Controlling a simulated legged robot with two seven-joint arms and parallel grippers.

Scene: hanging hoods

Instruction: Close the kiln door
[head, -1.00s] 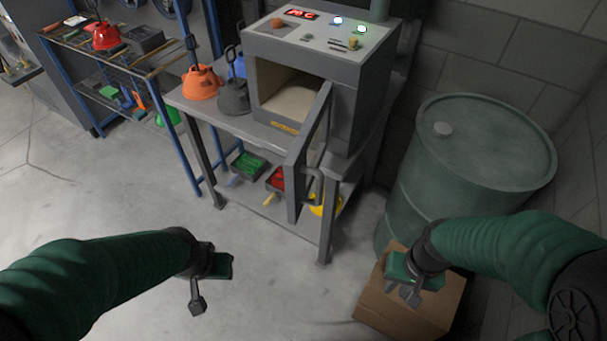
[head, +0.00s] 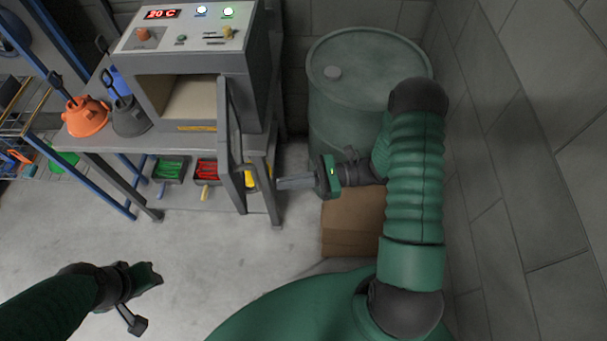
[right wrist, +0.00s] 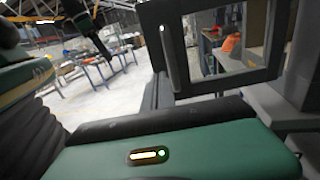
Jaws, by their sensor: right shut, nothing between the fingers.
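The grey kiln (head: 262,70) stands on a metal table, its pale chamber (head: 190,98) exposed. Its door (head: 229,140) is hinged on the right side of the opening and swung out toward me, seen nearly edge-on. A handle (head: 246,176) is on the door's right face, low in the picture. My right gripper (head: 281,184) is shut and empty, just right of the door, pointing left at it; I cannot tell whether it touches. The right wrist view shows the door's frame with a window (right wrist: 258,72). My left gripper (head: 138,322) hangs low at the left, away from the kiln; its jaw state is unclear.
A green drum (head: 345,105) stands right of the kiln, with a cardboard box (head: 350,222) in front, partly behind my right arm. An orange vessel (head: 85,117) and a dark one (head: 130,117) sit left of the kiln. Bins fill the lower shelf. Floor left of centre is clear.

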